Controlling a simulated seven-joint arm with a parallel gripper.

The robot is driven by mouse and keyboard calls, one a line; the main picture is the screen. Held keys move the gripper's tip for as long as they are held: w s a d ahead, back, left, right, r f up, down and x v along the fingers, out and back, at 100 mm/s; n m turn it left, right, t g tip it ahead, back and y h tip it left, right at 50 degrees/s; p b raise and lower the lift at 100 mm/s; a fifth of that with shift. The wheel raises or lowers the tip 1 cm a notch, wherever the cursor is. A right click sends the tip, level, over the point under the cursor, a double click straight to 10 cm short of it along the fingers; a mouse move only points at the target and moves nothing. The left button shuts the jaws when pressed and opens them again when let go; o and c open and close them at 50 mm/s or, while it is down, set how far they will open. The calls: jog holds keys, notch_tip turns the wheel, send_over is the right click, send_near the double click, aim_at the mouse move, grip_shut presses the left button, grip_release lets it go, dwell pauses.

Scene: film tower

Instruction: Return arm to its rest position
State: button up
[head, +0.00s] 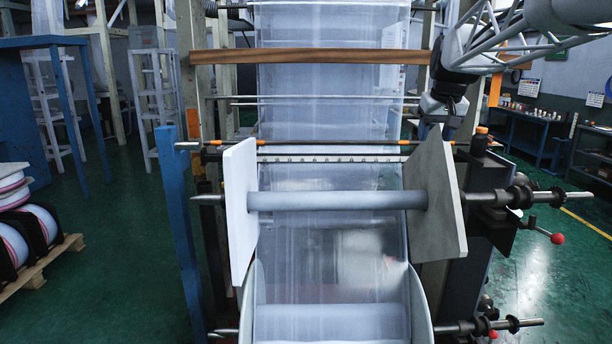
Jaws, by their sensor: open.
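My gripper (443,126) hangs at the upper right of the head view, at the end of my arm. My arm reaches in from the top right corner.
A grey roller (335,201) spans two pale side plates (240,185) below my gripper. Clear film (330,110) runs down the middle. A wooden bar (310,57) crosses the frame. A shaft with a red-knobbed lever (557,238) sticks out right. Open green floor lies right.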

jog(key=s+a+f, duration=0.4)
jog(key=s+f, duration=0.4)
jog(key=s, duration=0.6)
jog(key=s+a+f+g, duration=0.1)
jog(key=s+a+f, duration=0.3)
jog(key=s+f, duration=0.4)
jog(key=s+a+f, duration=0.4)
jog(key=s+f, duration=0.3)
jog(key=s, duration=1.3)
jog(key=shift+a+f, duration=0.4)
